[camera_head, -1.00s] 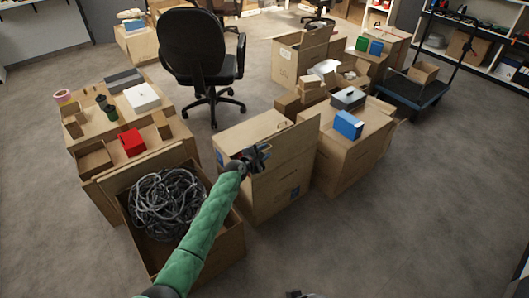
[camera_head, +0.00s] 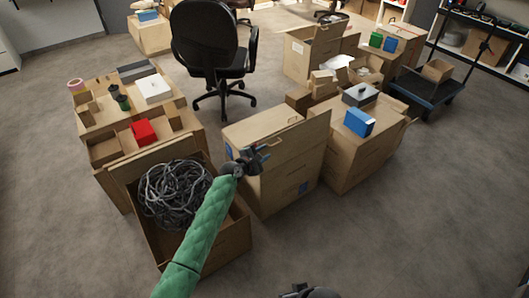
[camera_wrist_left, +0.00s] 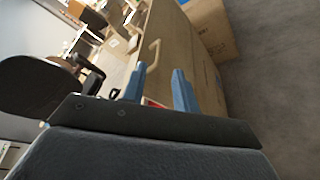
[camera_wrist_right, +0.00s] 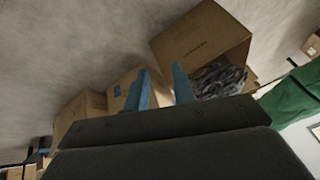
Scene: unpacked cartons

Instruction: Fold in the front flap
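The middle carton (camera_head: 290,195) stands on the floor with a closed-looking top (camera_head: 255,126). Its front flap (camera_head: 308,133) stands upright, rising above the near top edge. My left gripper (camera_head: 263,156) is at the flap's left end, on the near side. In the left wrist view, my two blue left fingertips (camera_wrist_left: 160,70) are apart with nothing clearly between them, and the cardboard with a hand slot lies just beyond. Whether they touch it cannot be told. My right gripper (camera_wrist_right: 161,75) is open and empty; it is only partly in the head view, at the bottom edge.
An open carton of coiled grey cable (camera_head: 175,195) stands close at the left, under my left arm. A carton with a blue box (camera_head: 359,122) on it stands at the right. An office chair (camera_head: 208,45) is behind. The floor at front right is clear.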

